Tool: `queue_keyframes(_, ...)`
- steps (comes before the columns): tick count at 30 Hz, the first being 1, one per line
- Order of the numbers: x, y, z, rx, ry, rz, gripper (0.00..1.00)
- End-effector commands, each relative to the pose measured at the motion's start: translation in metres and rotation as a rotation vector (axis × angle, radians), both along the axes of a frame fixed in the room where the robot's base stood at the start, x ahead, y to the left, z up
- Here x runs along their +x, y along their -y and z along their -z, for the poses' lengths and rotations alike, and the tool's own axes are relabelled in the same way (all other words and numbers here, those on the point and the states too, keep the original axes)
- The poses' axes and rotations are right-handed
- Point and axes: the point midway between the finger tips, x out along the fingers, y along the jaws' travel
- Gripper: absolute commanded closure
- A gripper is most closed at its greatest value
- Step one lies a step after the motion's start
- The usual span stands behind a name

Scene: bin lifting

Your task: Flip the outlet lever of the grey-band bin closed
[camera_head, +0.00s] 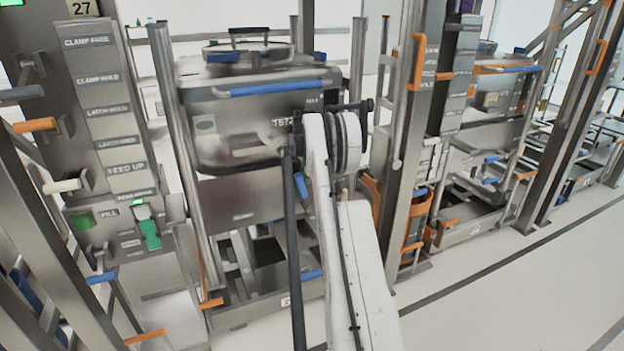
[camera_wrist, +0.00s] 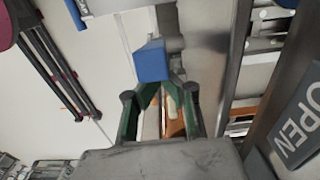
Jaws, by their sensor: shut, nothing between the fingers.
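In the wrist view my gripper (camera_wrist: 160,82) is shut with nothing between its green-sided fingers. A blue-ended handle (camera_wrist: 152,60) shows right at the fingertips. I cannot tell whether they touch it, or whether it is the outlet lever. In the head view a steel bin (camera_head: 220,135) with a blue bar across its front stands in a frame behind my arm. I cannot make out a grey band on it. My arm hides part of its front and the space below. My gripper does not show in the head view.
A control column (camera_head: 105,100) with labelled plates and a green switch stands left of the bin. Steel posts with orange handles (camera_head: 417,60) stand close on the right. A plate reading OPEN (camera_wrist: 298,125) is near my gripper's right side. Clear floor (camera_head: 500,290) lies at front right.

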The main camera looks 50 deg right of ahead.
Motion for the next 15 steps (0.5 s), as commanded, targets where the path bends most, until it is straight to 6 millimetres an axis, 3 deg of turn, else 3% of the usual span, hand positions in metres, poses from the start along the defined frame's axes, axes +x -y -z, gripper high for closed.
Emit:
queue_keyframes(5, 0.014, -0.022, 0.002, -0.118, -0.069, -0.007, 1.0)
queue_keyframes(15, 0.026, -0.042, 0.009, -0.117, -0.069, -0.004, 1.0)
